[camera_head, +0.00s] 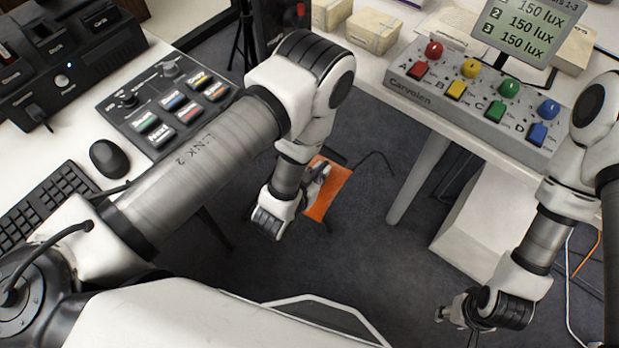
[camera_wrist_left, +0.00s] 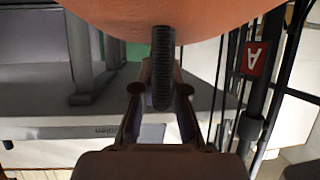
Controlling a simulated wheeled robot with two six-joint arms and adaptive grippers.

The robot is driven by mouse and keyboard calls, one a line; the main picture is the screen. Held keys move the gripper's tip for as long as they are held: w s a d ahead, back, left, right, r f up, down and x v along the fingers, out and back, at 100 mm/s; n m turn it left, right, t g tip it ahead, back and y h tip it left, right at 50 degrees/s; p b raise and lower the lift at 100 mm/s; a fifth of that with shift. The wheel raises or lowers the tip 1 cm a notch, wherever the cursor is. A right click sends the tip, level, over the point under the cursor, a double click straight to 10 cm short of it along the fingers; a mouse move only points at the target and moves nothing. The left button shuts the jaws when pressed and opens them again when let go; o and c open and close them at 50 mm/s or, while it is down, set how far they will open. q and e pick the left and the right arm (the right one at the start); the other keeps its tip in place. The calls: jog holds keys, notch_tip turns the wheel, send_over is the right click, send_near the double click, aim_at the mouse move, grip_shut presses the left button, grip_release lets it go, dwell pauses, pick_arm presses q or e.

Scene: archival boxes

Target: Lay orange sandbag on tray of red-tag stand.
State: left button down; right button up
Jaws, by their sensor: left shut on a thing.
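The orange sandbag (camera_head: 329,191) hangs above the dark floor near the middle of the head view. My left gripper (camera_head: 320,172) is beside it, partly hidden by its own wrist. In the left wrist view the sandbag (camera_wrist_left: 170,15) fills the top edge, and its dark ribbed handle (camera_wrist_left: 162,70) lies between the fingers of my left gripper (camera_wrist_left: 160,95), which is shut on it. A red mark (camera_head: 300,9) shows on a black stand at the top. I cannot make out its tray. My right gripper (camera_head: 455,312) is low at the right, apart from everything.
A white table (camera_head: 416,112) at the right bears the Carvolen button panel (camera_head: 470,95), a lux display (camera_head: 527,30) and pale boxes (camera_head: 373,31). The left desk holds a keyboard (camera_head: 45,208), mouse (camera_head: 109,158) and switch panel (camera_head: 165,105). A black tripod (camera_head: 243,40) stands behind.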

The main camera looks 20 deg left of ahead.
aim_at(333, 194)
pick_arm(q)
jog(key=shift+m+h, duration=0.6)
jog(key=shift+h, duration=0.1)
jog(key=d+f+b, duration=0.1)
jog(key=f, duration=0.2)
jog(key=d+f+b, duration=0.1)
jog(key=f+b, duration=0.1)
jog(key=d+f+b, duration=0.1)
jog(key=d+f, duration=0.1)
jog(key=f, duration=0.1)
jog(key=shift+s+f+b, duration=0.2)
jog(key=shift+f+b, duration=0.1)
jog(key=shift+f, duration=0.05)
jog(key=w+a+f+b, duration=0.1)
jog(key=w+a+b, duration=0.2)
jog(key=w+b, duration=0.1)
jog(key=w+a+f+b, duration=0.2)
jog(key=w+a+b, duration=0.1)
jog(key=b, duration=0.4)
jog(key=w+a+f+b, duration=0.1)
jog(key=w+a+b, duration=0.2)
jog(key=w+b, duration=0.2)
jog(key=shift+w+a+f+b, duration=0.2)
jog(key=shift+a+f+b, duration=0.15)
jog(key=shift+b, duration=0.4)
jog(key=shift+r, duration=0.2)
pick_arm(e)
notch_tip(333, 194, down, 24)
jog(key=shift+f, duration=0.15)
jog(key=shift+a, duration=0.1)
